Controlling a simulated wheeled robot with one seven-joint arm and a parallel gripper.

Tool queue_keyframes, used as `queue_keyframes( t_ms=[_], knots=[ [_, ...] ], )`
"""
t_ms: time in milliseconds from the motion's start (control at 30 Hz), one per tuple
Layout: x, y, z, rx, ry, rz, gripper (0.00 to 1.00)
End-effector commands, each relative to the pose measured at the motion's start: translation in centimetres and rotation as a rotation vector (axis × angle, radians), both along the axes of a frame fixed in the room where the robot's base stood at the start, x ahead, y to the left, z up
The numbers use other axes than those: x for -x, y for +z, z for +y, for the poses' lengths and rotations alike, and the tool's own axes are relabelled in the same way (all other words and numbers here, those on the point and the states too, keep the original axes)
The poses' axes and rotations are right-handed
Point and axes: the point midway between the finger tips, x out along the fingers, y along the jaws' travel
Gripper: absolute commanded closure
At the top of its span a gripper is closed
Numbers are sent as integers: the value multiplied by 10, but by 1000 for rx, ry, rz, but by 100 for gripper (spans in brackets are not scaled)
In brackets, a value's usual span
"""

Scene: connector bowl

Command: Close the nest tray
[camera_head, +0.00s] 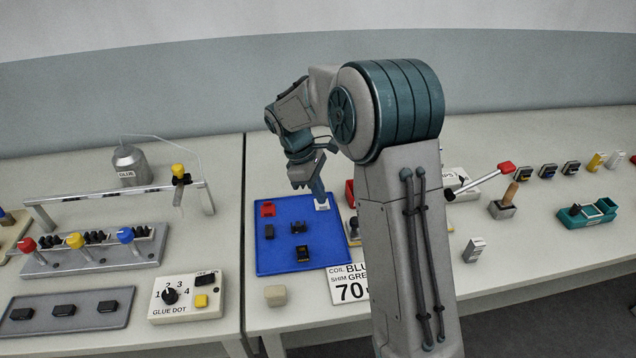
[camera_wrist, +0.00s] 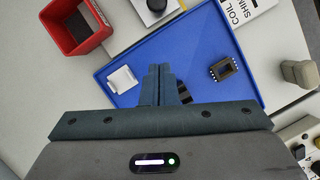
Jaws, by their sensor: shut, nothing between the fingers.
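No label marks a nest tray, so I cannot tell for sure which thing it is. A blue tray (camera_head: 275,262) lies on the table with small parts on it: a red one (camera_head: 267,209), a white one (camera_head: 322,204) and several black ones. A teal holder (camera_head: 570,219) with dark parts in it sits at the far right. My gripper (camera_head: 322,194) points down over the back right corner of the blue tray, close to the white part. In the wrist view my gripper (camera_wrist: 159,70) has its fingers together and empty, over the blue tray (camera_wrist: 190,45). The fingers partly hide a black part (camera_wrist: 184,92).
A red bin (camera_wrist: 75,45) stands beside the blue tray. A lever with a red knob (camera_head: 506,167) is right of my arm. A glue dot box (camera_head: 186,298), a knob rack (camera_head: 95,252) and a glue stand (camera_head: 118,192) are on the left. My arm hides the table's middle.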

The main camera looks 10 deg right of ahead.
Motion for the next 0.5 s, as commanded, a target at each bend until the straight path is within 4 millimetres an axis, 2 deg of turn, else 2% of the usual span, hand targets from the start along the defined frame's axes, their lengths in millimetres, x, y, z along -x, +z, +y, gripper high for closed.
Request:
queue_keyframes(
  t_ms=[100,233,300,500],
  knots=[
    [6,-25,-9,1,0,5,100],
    [10,-49,-17,1,-1,3,100],
    [15,-44,-29,0,-3,0,100],
    [25,-47,-47,-1,-2,-1,100]
  ],
)
